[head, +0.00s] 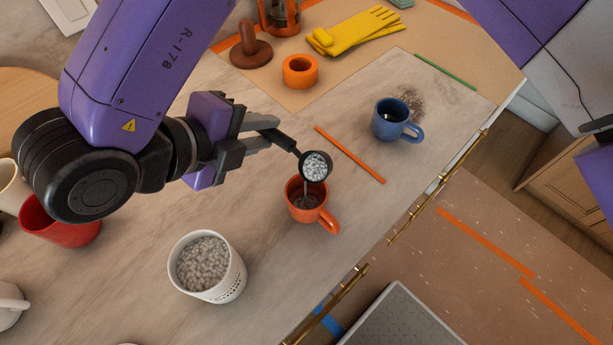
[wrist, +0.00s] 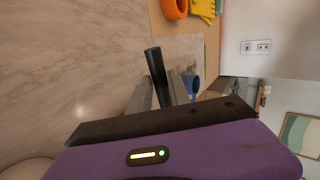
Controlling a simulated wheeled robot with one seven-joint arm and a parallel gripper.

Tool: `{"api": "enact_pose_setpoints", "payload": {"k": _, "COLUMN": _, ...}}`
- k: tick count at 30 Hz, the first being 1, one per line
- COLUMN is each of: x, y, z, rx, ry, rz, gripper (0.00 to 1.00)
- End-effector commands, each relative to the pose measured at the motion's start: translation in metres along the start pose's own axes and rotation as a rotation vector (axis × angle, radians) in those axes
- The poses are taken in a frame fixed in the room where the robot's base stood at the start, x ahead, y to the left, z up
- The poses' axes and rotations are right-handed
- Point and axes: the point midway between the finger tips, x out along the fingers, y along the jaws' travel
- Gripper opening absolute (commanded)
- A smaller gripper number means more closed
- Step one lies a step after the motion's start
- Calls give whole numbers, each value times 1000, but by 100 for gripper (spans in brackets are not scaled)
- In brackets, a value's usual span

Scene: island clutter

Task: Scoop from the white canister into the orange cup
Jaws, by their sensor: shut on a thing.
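The white canister (head: 224,286) stands on the counter, filled with grey-white granules. The orange cup (head: 298,214) stands to its upper right, its handle toward the lower right, with some dark contents inside. My gripper (head: 262,141) is shut on the black handle of a scoop (head: 315,167). The scoop's bowl holds pale granules and appears tipped over the orange cup. A thin pale streak shows between bowl and cup, perhaps falling granules. In the wrist view the black scoop handle (wrist: 156,68) sticks up between the fingers; the bowl is hidden there.
A blue mug (head: 389,121) stands at the right beside a dark spill (head: 410,103). An orange strip (head: 349,155) lies near the orange cup. A red bowl (head: 60,226) stands at left below my arm.

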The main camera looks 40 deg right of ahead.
Motion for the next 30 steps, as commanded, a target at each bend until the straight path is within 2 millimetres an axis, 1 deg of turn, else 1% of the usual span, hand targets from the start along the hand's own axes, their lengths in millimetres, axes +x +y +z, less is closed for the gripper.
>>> {"api": "enact_pose_setpoints", "payload": {"k": 3, "x": 1, "y": 4, "z": 1, "rx": 0, "ry": -3, "rz": -38, "gripper": 0}}
{"api": "enact_pose_setpoints", "payload": {"k": 18, "x": -3, "y": 5, "z": 0, "rx": -2, "ry": -3, "rz": -242, "gripper": 0}}
{"api": "enact_pose_setpoints", "payload": {"k": 30, "x": -3, "y": 4, "z": 0, "rx": -1, "ry": -1, "rz": -249, "gripper": 0}}
